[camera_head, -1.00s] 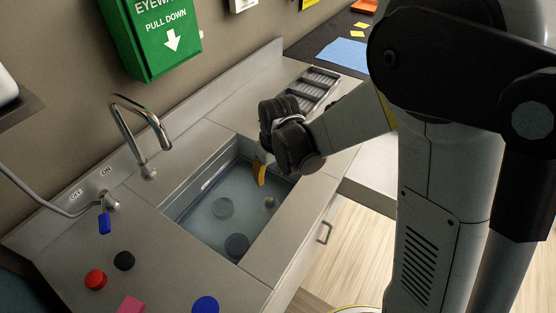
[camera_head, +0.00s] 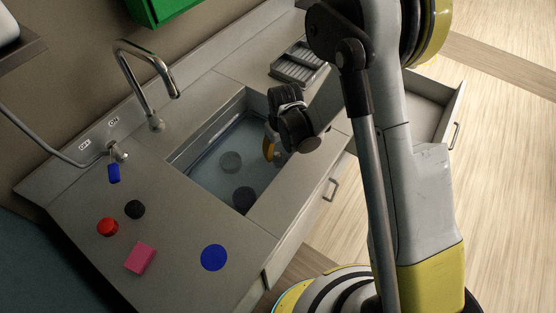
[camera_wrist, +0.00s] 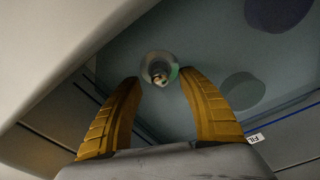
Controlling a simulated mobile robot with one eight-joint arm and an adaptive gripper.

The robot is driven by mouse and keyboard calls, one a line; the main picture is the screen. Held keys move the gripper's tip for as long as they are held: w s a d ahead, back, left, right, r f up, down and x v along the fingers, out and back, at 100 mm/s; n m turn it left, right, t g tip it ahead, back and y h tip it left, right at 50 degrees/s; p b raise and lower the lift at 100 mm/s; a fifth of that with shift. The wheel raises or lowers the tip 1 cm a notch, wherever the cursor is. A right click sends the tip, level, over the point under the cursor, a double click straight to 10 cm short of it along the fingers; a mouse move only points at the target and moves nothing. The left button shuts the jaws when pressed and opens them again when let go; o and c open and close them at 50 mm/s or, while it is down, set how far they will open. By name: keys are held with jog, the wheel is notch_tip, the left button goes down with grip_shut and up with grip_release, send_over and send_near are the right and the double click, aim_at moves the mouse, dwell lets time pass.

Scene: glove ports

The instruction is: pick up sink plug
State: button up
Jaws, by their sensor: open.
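A small pale round piece with a knob, which looks like the sink plug (camera_wrist: 158,66), lies in the sink (camera_head: 196,170) under water. In the wrist view it shows just beyond and between my fingertips. In the head view my gripper hides it. My gripper (camera_wrist: 159,78) is open, its two yellow fingers on either side of the plug in the picture, with nothing held. In the head view my gripper (camera_head: 269,150) points down into the sink at its right end. I cannot tell how far the fingertips are above the plug.
A grey disc (camera_head: 231,162) and a dark disc (camera_head: 243,198) are also in the sink. The sink walls stand close around my gripper. A tap (camera_head: 150,85) stands behind. Red, black, pink and blue pieces lie on the left counter. A drawer (camera_head: 436,97) stands open at right.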

notch_tip(320, 180, down, 2)
jog(key=shift+w+f, duration=0.15)
jog(key=shift+f, duration=0.1)
jog(key=shift+r, duration=0.1)
grip_shut()
